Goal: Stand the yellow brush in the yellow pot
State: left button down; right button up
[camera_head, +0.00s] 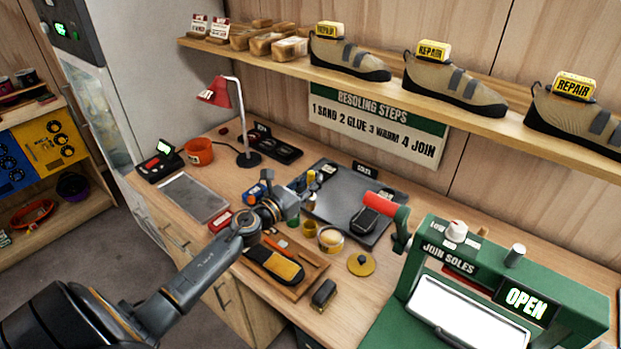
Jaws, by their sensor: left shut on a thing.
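My left gripper (305,188) reaches in from the left over the bench and is shut on a small, upright yellow thing (311,179), which looks like the yellow brush. The fingers hide part of it, and its lower end is hard to make out. The open yellow pot (331,240) stands on the bench, below and slightly right of the gripper in the picture. A round yellow lid (361,264) lies flat to the right of the pot. My right gripper is not in view.
A smaller yellow container (310,229) stands left of the pot. A wooden tray (312,280) with a shoe sole lies in front. A dark mat (345,190) lies behind. The green press (500,285) stands at the right, and a red lamp (215,92) stands at the back left.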

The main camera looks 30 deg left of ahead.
aim_at(311, 205)
pick_arm(q)
jog(key=shift+a+f+b, duration=0.2)
jog(key=shift+f+b, duration=0.35)
jog(key=shift+f, duration=0.3)
notch_tip(311, 205, down, 2)
jog(key=shift+b, duration=0.9)
jog(key=shift+f+b, duration=0.3)
jog(key=shift+f, duration=0.05)
notch_tip(311, 205, down, 5)
jog(key=b, duration=0.4)
jog(key=shift+r+b, duration=0.2)
jog(key=shift+b, duration=0.15)
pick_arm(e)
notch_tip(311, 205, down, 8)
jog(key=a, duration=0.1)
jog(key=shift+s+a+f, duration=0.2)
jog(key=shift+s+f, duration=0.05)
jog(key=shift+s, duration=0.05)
pick_arm(q)
jog(key=c, duration=1.2)
grip_release()
jog(key=shift+o, duration=0.2)
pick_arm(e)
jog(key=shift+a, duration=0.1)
pick_arm(q)
jog(key=shift+s, duration=0.1)
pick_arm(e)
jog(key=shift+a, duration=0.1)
